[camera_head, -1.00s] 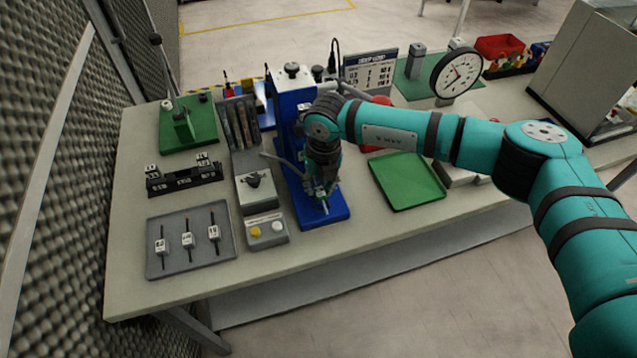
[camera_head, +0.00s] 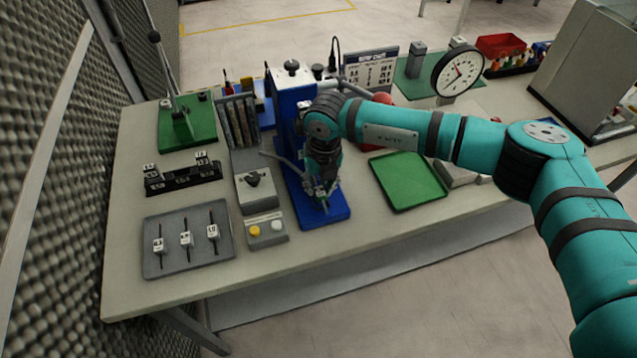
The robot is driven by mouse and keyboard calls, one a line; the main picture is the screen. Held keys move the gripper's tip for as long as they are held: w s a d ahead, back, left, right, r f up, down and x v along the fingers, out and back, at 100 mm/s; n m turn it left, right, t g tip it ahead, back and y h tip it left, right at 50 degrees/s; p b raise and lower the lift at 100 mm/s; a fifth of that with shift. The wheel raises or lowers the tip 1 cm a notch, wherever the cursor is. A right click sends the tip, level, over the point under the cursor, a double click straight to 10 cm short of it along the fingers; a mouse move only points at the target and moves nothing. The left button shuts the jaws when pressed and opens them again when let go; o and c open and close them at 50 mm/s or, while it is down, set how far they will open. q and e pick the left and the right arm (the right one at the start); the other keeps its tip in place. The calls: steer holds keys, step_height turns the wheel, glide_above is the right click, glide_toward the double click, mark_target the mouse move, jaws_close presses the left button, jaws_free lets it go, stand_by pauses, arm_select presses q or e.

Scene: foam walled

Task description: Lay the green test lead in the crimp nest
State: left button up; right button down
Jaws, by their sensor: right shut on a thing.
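My right gripper (camera_head: 324,196) points down over the front of the blue press base (camera_head: 327,217). It is shut on a small, thin thing, which I take to be the green test lead; the fingers hide most of it. The blue press (camera_head: 291,95) stands upright behind my right wrist. The crimp nest is hidden behind the gripper, so I cannot tell whether the lead touches it. My left gripper is not in view.
A grey tray (camera_head: 170,263) with several tagged pieces lies at the front left. A button box (camera_head: 266,242) stands beside the press base. A green tray (camera_head: 404,193) lies to its right. The press lever (camera_head: 283,160) is close to my gripper.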

arm_select(q)
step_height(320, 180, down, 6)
steer(key=b, duration=0.6)
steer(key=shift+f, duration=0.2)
stand_by(6.9)
